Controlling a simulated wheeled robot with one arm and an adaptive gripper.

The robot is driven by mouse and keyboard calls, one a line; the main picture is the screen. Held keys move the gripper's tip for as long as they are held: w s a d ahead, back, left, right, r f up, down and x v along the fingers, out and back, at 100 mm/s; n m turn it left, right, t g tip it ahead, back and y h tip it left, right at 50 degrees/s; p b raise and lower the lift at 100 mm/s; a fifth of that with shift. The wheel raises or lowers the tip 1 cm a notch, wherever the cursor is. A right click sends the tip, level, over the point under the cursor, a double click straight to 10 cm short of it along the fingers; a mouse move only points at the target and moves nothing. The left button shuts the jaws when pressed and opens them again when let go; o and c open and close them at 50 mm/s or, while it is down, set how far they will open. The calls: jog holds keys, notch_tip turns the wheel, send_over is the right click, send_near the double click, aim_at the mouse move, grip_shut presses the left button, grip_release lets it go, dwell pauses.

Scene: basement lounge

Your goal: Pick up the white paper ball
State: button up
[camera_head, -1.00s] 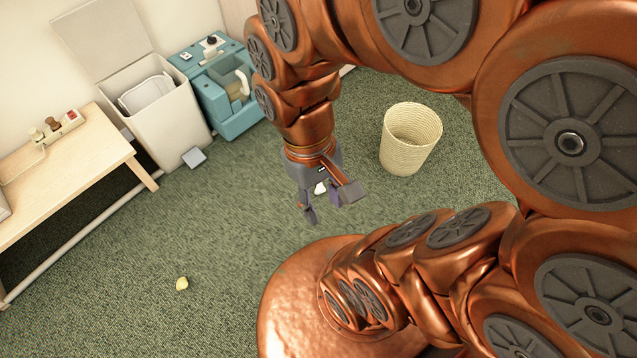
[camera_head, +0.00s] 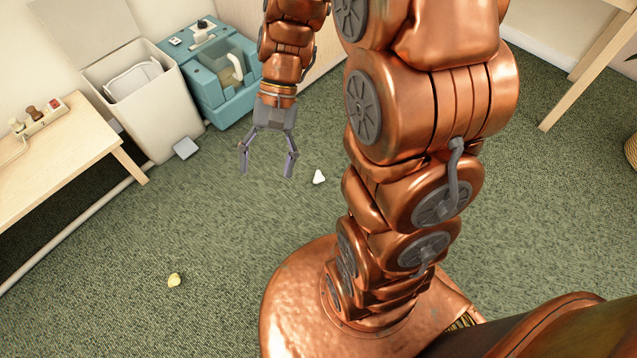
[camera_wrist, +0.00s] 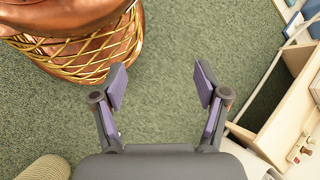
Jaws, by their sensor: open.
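The white paper ball (camera_head: 318,177) lies on the green carpet in the head view, just right of my gripper and left of my arm. My gripper (camera_head: 266,173) is open and empty, its two fingers spread and pointing down. The ball is apart from the fingers and outside the gap between them in the head view. In the wrist view my open gripper (camera_wrist: 160,84) has only bare carpet between its fingers, and I do not see the white ball there.
A crumpled yellow piece (camera_head: 174,281) lies on the carpet. A wooden table (camera_head: 75,150), a white lidded bin (camera_head: 160,115) and a blue machine (camera_head: 222,95) stand behind and left. A woven basket (camera_wrist: 45,168) shows in the wrist view's lower left corner. Carpet around the ball is clear.

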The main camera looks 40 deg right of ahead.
jog(key=w+d+f+m+t+y+b, duration=0.1)
jog(key=w+d+f+m+y+b, duration=0.15)
jog(key=w+f, duration=0.4)
jog(key=w+d+f+m+t+y+b, duration=0.1)
jog(key=w+f+m+y+b, duration=0.2)
jog(key=w+f, duration=0.35)
jog(key=m+t+y+b, duration=0.3)
jog(key=m+t+b, duration=0.8)
jog(key=b, duration=0.1)
send_over(322, 177)
jog(key=a, duration=0.6)
notch_tip(322, 177, down, 32)
jog(key=s+d+f+m+t+h+b, duration=0.1)
jog(key=d+f+m+t, duration=0.1)
jog(key=f, duration=0.4)
jog(key=s+d+f+m+t+h+b, duration=0.2)
jog(key=d+f, duration=0.2)
jog(key=f, duration=0.2)
jog(key=s+d+f+m+t+h+b, duration=0.1)
jog(key=s+d+f+m+t, duration=0.1)
jog(key=f, duration=0.4)
jog(key=shift+d+f+m+t+h, duration=0.2)
jog(key=shift+d+m+t+h, duration=0.1)
jog(key=shift+d+m, duration=0.3)
jog(key=shift+x, duration=1.2)
jog(key=shift+b+x, duration=0.5)
jog(key=shift+x, duration=0.85)
jog(key=shift+b+x, duration=0.5)
jog(key=shift+x, duration=0.75)
